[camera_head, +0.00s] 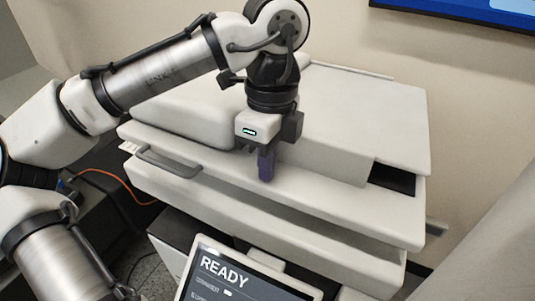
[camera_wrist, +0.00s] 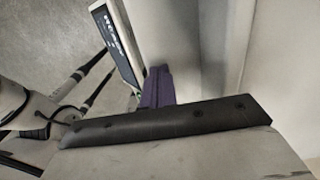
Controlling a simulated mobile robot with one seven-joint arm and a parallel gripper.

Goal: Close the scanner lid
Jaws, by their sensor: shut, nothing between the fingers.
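The scanner is a large white machine with a broad white lid (camera_head: 360,115) on top. The lid lies flat or nearly flat; I cannot tell whether it is fully seated. A dark recess (camera_head: 392,179) shows at its right front corner. My gripper (camera_head: 266,170) points down in front of the lid's front edge, its purple fingers together and empty. The fingers cover part of the front ledge, and I cannot tell whether they touch it. In the wrist view the purple fingers (camera_wrist: 157,88) show beside a pale panel.
A grey handle (camera_head: 168,163) sticks out at the scanner's left front. A screen reading READY (camera_head: 245,280) stands below the front. An orange cable (camera_head: 115,180) runs at the left. A wall with a blue display (camera_head: 470,8) is behind.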

